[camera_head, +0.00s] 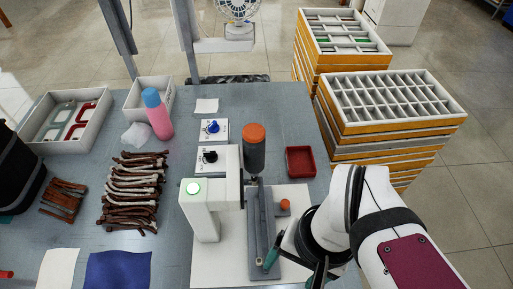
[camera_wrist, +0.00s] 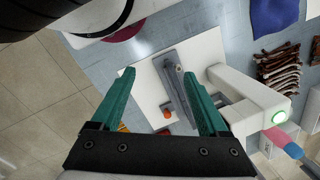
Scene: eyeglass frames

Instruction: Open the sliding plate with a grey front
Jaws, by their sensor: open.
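The grey sliding plate (camera_head: 262,222) is a long narrow piece on the white base board (camera_head: 222,262) of a small white machine (camera_head: 205,215). In the wrist view the grey plate (camera_wrist: 175,88) runs between my finger outlines, and its far end lies near the machine's white arm. An orange knob (camera_head: 285,204) sits beside the plate on its right; it also shows in the wrist view (camera_wrist: 167,114). My gripper (camera_head: 294,268) is open and empty, above the near end of the board. In the wrist view both teal fingers (camera_wrist: 159,76) stand wide apart. Whether a finger touches the plate cannot be told.
A dark cylinder with an orange top (camera_head: 254,150) stands behind the plate. A red tray (camera_head: 300,161) lies to its right, and two dial boxes (camera_head: 212,132) to its left. Brown frame parts (camera_head: 134,190) and a pink bottle (camera_head: 158,118) are further left. Stacked trays (camera_head: 385,100) stand at right.

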